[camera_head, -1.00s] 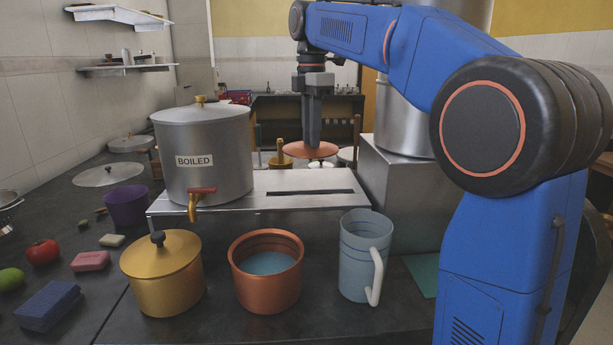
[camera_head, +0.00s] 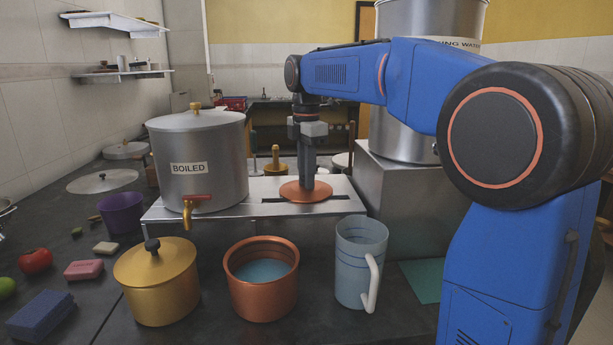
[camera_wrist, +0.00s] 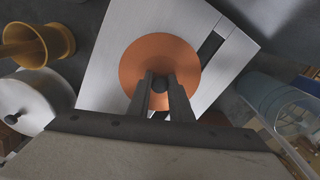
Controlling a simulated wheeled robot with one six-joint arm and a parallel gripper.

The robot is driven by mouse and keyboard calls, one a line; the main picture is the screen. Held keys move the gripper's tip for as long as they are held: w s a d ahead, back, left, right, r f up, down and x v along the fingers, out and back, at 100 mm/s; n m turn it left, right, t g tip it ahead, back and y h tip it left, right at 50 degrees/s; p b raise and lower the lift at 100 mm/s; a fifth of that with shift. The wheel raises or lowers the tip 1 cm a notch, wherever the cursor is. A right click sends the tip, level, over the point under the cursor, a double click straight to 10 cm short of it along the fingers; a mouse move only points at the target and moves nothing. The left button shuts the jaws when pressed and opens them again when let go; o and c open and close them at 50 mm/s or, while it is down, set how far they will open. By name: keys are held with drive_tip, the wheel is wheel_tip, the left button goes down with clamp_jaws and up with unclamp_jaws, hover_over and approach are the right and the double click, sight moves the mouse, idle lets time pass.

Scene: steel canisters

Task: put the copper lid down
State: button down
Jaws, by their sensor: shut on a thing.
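The copper lid (camera_head: 290,193) is a flat orange-brown disc with a dark knob. It is level at the top of the steel stand (camera_head: 232,209), right of the boiled-water canister, and appears to rest on it or hang just above. My gripper (camera_head: 308,184) points straight down over the lid and is shut on its knob. In the wrist view the lid (camera_wrist: 150,55) shows between and beyond my two fingers (camera_wrist: 160,85), with the steel top around it. The copper pot (camera_head: 263,293) stands uncovered on the counter in front, with bluish water inside.
The steel canister marked BOILED (camera_head: 198,150) stands left on the stand, its tap facing forward. A brass lidded pot (camera_head: 160,290) and a blue jug (camera_head: 360,270) flank the copper pot. A brass vessel (camera_head: 275,165) is behind the stand. A larger canister (camera_head: 405,115) stands right.

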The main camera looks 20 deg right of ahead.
drive_tip(key=shift+f, duration=0.1)
drive_tip(key=c, duration=1.6)
unclamp_jaws()
drive_tip(key=shift+r, duration=6.1)
